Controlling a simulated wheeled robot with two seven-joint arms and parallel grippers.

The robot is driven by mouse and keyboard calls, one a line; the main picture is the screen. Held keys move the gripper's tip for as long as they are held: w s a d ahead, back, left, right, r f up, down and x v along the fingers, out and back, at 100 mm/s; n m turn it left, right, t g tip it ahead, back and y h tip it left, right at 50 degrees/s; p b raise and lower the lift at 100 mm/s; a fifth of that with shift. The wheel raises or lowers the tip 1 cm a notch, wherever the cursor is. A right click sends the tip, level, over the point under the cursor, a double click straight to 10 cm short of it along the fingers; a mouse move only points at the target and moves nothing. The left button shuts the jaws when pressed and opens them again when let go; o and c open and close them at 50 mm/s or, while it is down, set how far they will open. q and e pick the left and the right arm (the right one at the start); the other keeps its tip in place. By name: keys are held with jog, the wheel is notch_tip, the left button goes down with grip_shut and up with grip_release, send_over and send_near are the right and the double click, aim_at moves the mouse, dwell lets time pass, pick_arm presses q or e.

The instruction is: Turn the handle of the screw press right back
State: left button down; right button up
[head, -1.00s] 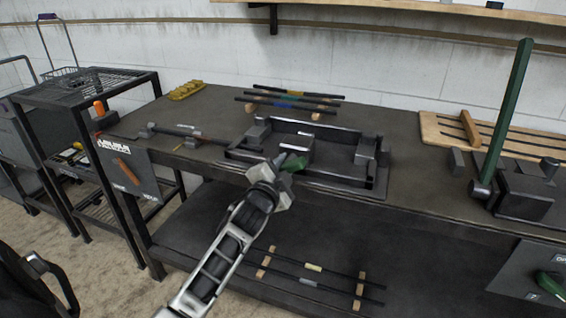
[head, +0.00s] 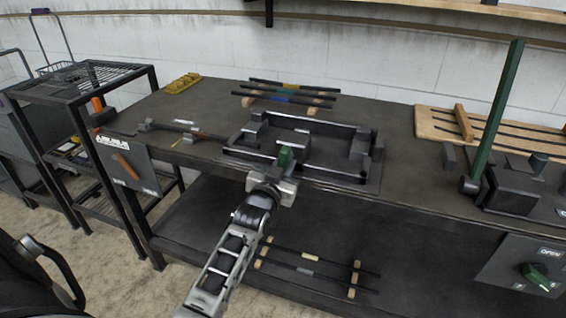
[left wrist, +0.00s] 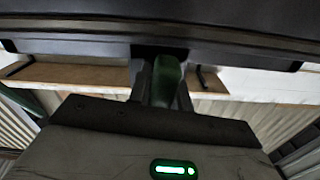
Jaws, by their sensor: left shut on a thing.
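The screw press (head: 365,150) is a low dark metal frame near the front edge of the bench. Its green handle (head: 285,157) stands up at the near side of the frame. My left gripper (head: 277,178) comes in from the front and is shut on the handle. In the left wrist view the green handle (left wrist: 167,80) shows between the fingers, below a dark bar. The fingers hide part of the handle. My right gripper is in neither view.
To the right stand a tall green lever (head: 497,115) and a panel (head: 515,270) with a green knob. Rods on wooden blocks (head: 288,92) lie behind the press. A dark metal rack (head: 70,85) stands at the left.

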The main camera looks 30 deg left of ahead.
pick_arm(q)
jog(key=shift+d+n, duration=0.1)
jog(key=shift+n, duration=0.5)
jog(key=c, duration=1.3)
grip_release()
jog(key=v, duration=1.2)
